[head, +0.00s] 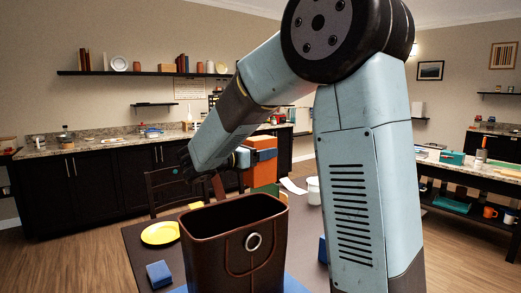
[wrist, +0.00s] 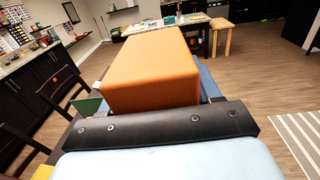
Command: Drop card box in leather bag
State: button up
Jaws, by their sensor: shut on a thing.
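The card box is an orange block (head: 264,174) in the head view, held up behind and above the bag's rim at its right. It fills the middle of the wrist view (wrist: 152,72). My gripper (head: 258,156) is shut on it, with a blue finger across its side. The brown leather bag (head: 240,262) stands open and upright on the table in front of the gripper, with a pale ring on its front. The box is outside the bag; the bag's bottom is hidden.
The dark table (head: 138,256) also holds a yellow plate (head: 160,233), a blue block (head: 159,274) and a white cup (head: 313,190). A dark chair (head: 165,184) stands behind the table. My arm hides much of the table's right side.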

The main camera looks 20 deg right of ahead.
aim_at(263, 169)
jog(key=shift+d+f, duration=0.15)
jog(key=shift+f, duration=2.65)
jog(key=o, duration=1.1)
jog(key=shift+s, duration=0.1)
jog(key=shift+o, duration=0.8)
notch_tip(263, 169, up, 6)
jog(key=shift+d, duration=0.1)
